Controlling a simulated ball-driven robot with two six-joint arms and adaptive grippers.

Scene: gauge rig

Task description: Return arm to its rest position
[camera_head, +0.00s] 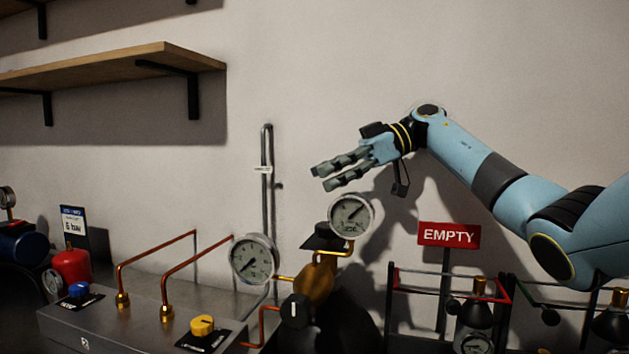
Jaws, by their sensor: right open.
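My right arm (463,157) is light blue with dark bands and reaches in from the right edge, raised in front of the wall. My right gripper (318,178) points left, with its grey fingers apart and nothing between them. It hangs above and slightly left of a round white-faced gauge (351,215), apart from it. My left arm and left gripper are out of view.
A second gauge (252,259) stands lower left, with copper pipes (160,262), a yellow knob (203,326) and a blue knob (79,289) on a metal bench. A red EMPTY sign (449,235) stands below my arm. A wooden shelf (110,67) is upper left.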

